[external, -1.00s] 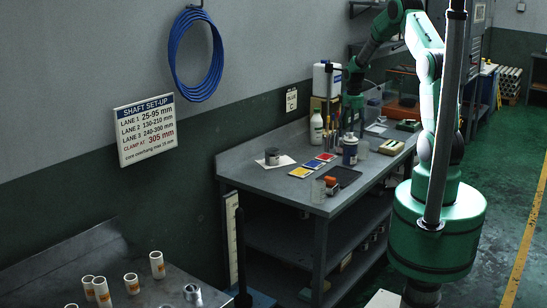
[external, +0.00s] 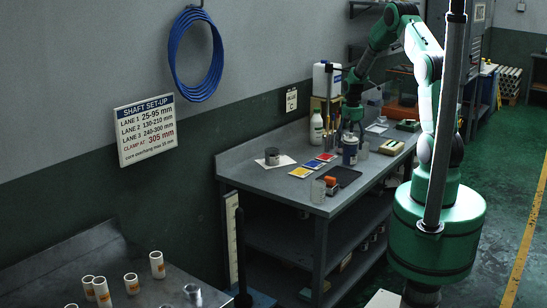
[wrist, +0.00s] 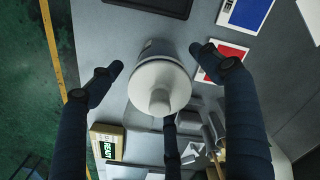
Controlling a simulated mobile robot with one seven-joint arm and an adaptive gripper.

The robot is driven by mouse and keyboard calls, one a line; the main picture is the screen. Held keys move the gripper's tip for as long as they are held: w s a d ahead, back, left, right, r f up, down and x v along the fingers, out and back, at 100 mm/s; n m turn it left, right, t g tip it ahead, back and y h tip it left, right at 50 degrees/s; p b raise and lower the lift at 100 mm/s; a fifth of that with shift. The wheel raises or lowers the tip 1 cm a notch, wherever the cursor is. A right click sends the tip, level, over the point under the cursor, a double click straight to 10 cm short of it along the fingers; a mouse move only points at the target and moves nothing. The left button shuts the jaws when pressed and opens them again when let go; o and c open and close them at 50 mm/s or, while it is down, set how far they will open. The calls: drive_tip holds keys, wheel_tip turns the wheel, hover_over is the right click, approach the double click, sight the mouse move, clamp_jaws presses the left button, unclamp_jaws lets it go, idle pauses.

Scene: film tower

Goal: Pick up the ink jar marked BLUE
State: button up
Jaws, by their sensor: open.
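A jar (external: 350,152) with a white body and a dark blue band stands on the workbench, directly below my gripper (external: 351,126). I cannot read its label. In the wrist view I look down on a jar (wrist: 160,82) with a pale round lid and a knob, between the spread dark fingers of my gripper (wrist: 156,58). The fingers are open, with visible gaps to the jar on the left and right. A grey jar (external: 272,156) stands on a white sheet further left on the bench.
The workbench (external: 285,185) also holds yellow, blue and red cards (external: 313,164), a dark tray (external: 343,175) and a white bottle (external: 316,127). Tools stand close behind the jar. A green-and-cream box (wrist: 106,141) shows in the wrist view.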

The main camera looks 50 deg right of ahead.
drive_tip(key=shift+f, duration=1.05)
drive_tip(key=c, duration=1.7)
drive_tip(key=shift+o, duration=0.2)
drive_tip(key=shift+r, duration=0.2)
drive_tip(key=shift+r, duration=1.65)
drive_tip(key=s+a+r+p, duration=0.1)
drive_tip(key=s+a, duration=0.8)
drive_tip(key=s, duration=0.4)
drive_tip(key=shift+r+p, duration=0.2)
drive_tip(key=shift+p, duration=0.15)
